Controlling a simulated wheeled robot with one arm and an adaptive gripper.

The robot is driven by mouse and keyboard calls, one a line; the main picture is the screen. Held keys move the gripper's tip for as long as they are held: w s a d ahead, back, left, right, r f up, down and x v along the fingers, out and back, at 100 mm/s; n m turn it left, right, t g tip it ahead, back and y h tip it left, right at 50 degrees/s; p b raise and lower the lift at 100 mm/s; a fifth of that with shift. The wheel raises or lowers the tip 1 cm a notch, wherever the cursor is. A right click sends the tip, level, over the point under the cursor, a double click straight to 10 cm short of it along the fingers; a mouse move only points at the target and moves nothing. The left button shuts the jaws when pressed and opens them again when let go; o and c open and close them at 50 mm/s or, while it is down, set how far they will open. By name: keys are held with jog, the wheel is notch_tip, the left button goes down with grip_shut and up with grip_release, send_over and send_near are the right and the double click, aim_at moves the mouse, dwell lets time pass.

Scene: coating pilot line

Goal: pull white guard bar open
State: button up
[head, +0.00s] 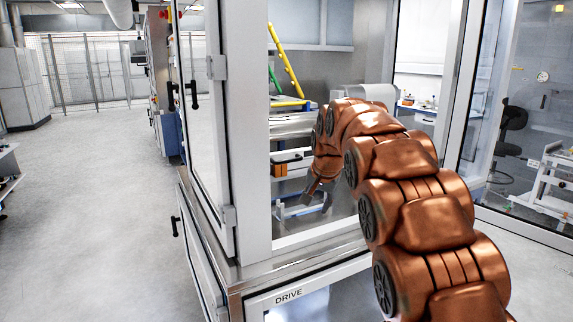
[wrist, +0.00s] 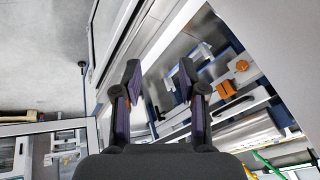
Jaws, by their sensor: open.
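My gripper (head: 312,192) is inside the opening of the white-framed machine, at the end of my copper-coloured arm. In the wrist view my gripper (wrist: 160,70) has its two dark fingers spread apart, with nothing between the tips. A pale bar (wrist: 236,108) runs slantwise to the right of and behind the right finger; it may be the white guard bar, but I cannot tell for sure. In the head view a white bar with a black handle (head: 290,158) shows left of my wrist, partly hidden by the arm. I see no contact between fingers and bar.
The machine's glazed door (head: 205,120) stands at the left of the opening, and a white frame post (head: 246,130) stands close left of my arm. In the wrist view an orange knob (wrist: 241,66) and a shiny roller (wrist: 245,131) lie to the right. The floor (head: 90,210) at left is clear.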

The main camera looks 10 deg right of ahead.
jog(key=w+r+m+t, duration=0.1)
jog(key=w+m+t, duration=0.1)
jog(key=w, duration=1.1)
jog(key=m+t+y+b, duration=0.3)
jog(key=m+t+y, duration=0.2)
jog(key=t, duration=0.2)
send_near(288, 161)
jog(key=shift+x, duration=1.5)
jog(key=shift+w+a+f+p, duration=0.15)
jog(key=shift+w+a+p, duration=0.45)
jog(key=shift+p, duration=0.55)
jog(key=shift+w+f+p, duration=0.3)
jog(key=shift+w, duration=0.45)
jog(key=shift+w+a+f, duration=0.15)
jog(key=shift+w, duration=0.3)
jog(key=shift+w+a+p, duration=0.35)
jog(key=shift+w+p, duration=0.5)
jog(key=shift+w, duration=0.05)
jog(key=shift+p+x, duration=0.6)
jog(key=shift+x, duration=0.2)
